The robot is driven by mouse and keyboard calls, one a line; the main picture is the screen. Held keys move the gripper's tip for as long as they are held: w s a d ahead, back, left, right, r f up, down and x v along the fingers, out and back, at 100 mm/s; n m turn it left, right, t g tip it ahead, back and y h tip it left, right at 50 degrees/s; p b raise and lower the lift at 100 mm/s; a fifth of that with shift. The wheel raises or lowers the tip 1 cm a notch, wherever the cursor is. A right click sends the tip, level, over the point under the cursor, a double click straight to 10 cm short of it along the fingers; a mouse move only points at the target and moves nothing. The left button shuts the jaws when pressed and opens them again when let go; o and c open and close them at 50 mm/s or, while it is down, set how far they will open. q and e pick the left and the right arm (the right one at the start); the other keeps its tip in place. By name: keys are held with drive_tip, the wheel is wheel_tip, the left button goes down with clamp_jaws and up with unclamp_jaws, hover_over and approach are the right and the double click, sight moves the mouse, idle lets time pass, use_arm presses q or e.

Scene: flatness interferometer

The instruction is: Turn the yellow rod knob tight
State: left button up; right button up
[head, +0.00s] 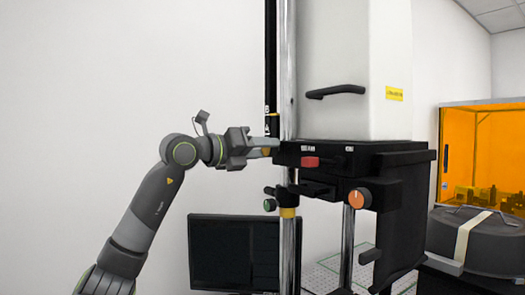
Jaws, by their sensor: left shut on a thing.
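My left gripper (268,147) reaches in from the left at the height of the black instrument block. Its fingers are shut on the yellow rod knob (266,152), a small dull-yellow piece beside the upright chrome rod (288,70). The fingers hide most of the knob, so its turn angle cannot be told. The black block (350,155) sits right of the rod and carries a red knob (310,162) and an orange dial (359,198). My right gripper is not in view.
Lower on the rod sit a yellow collar (288,212) and a clamp with a green knob (269,205). A dark monitor (220,250) stands below my arm. A white housing (355,60) with a black handle (335,91) rises above the block.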

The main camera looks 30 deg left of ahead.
use_arm(q)
drive_tip(key=shift+r, duration=0.1)
idle(0.3)
drive_tip(key=o, duration=1)
drive_tip(key=shift+s, duration=0.1)
drive_tip(key=b+v, duration=0.9)
drive_tip(key=v, duration=0.8)
drive_tip(key=shift+s+b, duration=0.1)
drive_tip(key=shift+b, duration=0.3)
